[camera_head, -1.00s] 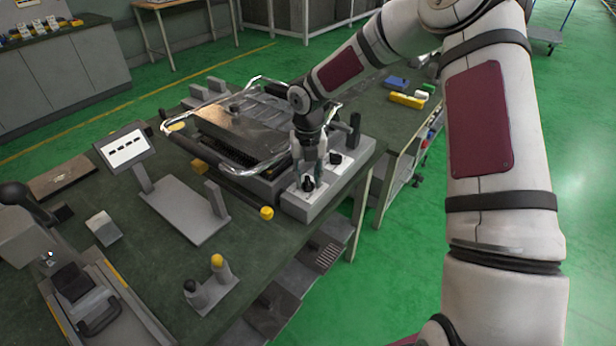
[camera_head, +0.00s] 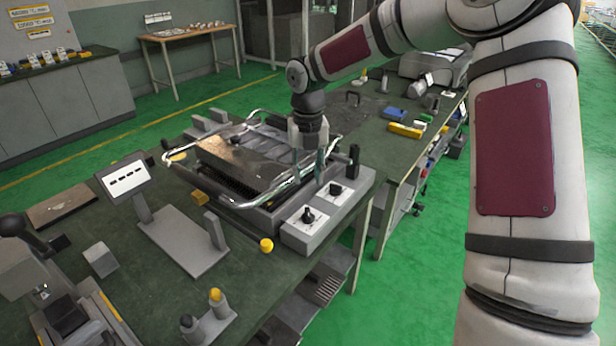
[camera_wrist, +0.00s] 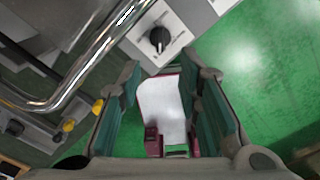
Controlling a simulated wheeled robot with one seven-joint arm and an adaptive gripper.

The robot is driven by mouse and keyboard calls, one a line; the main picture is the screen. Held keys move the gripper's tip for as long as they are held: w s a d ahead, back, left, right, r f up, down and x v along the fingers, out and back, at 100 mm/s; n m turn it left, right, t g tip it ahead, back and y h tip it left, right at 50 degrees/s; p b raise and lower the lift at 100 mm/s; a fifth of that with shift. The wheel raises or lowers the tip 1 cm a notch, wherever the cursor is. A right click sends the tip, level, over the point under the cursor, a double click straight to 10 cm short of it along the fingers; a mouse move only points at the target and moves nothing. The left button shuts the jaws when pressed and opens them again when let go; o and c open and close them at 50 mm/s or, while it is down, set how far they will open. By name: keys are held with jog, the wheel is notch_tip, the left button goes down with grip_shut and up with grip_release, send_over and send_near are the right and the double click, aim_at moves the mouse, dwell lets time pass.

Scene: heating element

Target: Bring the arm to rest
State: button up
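My gripper (camera_head: 310,168) points down above the right side of the heating device (camera_head: 245,155), beside its chrome handle bar. In the wrist view my gripper (camera_wrist: 165,105) shows two teal-padded fingers set wide apart with nothing between them. The control box (camera_head: 318,215) at the front right of the device carries a black knob (camera_head: 308,215) and a second dark knob (camera_head: 336,188). A knob on its dial (camera_wrist: 159,38) shows in the wrist view above and beyond the fingers, apart from them. The chrome bar (camera_wrist: 88,65) runs to the left of the fingers.
A display on a stand (camera_head: 126,178) and a grey plate stand (camera_head: 183,243) are left on the green bench. Two capped posts (camera_head: 205,315) stand at the front edge. A second bench (camera_head: 395,150) with yellow and blue blocks lies behind right. Open green floor is at right.

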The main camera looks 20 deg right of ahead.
jog(key=s+r+m+t+h, duration=0.2)
jog(key=s+r+m+h, duration=0.1)
jog(key=s+r+m, duration=1.3)
jog(key=s+m+t+y, duration=0.2)
jog(key=s+m+y, duration=0.1)
jog(key=s+m, duration=1.4)
jog(key=shift+d+f+m+t, duration=0.2)
jog(key=shift+m+t, duration=0.2)
jog(key=shift+m, duration=0.3)
jog(key=shift+r, duration=0.1)
